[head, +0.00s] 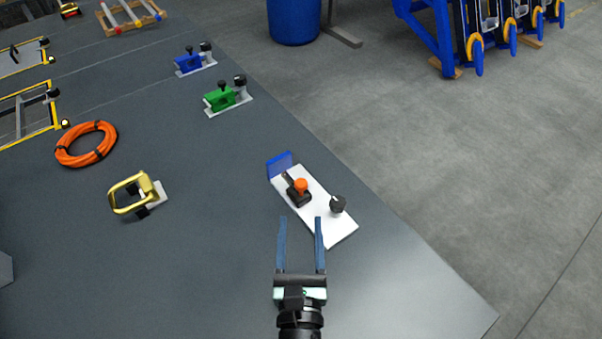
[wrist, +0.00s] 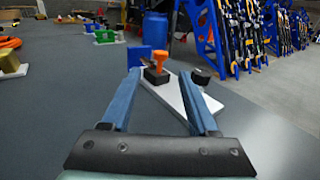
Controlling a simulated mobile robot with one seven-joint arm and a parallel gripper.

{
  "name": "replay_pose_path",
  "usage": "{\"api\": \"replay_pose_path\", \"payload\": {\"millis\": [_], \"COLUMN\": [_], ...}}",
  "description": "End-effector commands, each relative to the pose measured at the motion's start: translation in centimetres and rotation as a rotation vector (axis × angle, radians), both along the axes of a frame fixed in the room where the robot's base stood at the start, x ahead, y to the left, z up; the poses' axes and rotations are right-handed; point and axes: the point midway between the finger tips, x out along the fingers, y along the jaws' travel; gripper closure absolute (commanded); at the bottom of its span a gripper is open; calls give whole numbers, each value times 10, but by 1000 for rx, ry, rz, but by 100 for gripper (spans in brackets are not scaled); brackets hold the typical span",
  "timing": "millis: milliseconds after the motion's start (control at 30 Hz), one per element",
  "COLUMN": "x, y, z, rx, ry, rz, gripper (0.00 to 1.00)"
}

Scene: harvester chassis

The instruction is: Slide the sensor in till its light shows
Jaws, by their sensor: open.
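A white plate (head: 336,232) lies on the dark grey table near its right edge. On it sits a black block with an orange knob (head: 300,185), which I take to be the sensor. A blue upright panel (head: 280,165) stands at the plate's far end, and a black round knob (head: 338,205) sits at its right side. My gripper (head: 300,220) is open and empty, its fingers pointing at the plate's near end. In the wrist view the orange knob (wrist: 159,58) shows ahead between the fingertips (wrist: 162,78), apart from them. I cannot make out any light.
A gold-handled part (head: 135,193) and an orange cable coil (head: 86,144) lie to the left. Green (head: 220,98) and blue (head: 189,63) clamp blocks stand farther back. The table's right edge runs close beside the plate. Bare table lies left of my gripper.

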Motion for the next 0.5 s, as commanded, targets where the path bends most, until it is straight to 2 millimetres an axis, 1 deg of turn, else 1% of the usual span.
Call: {"api": "replay_pose_path", "payload": {"millis": [167,500], "x": [21,82], "y": [0,-1], "z": [4,2], "rx": [-3,0], "ry": [-4,-5], "rz": [1,-2], "gripper": [40,40]}}
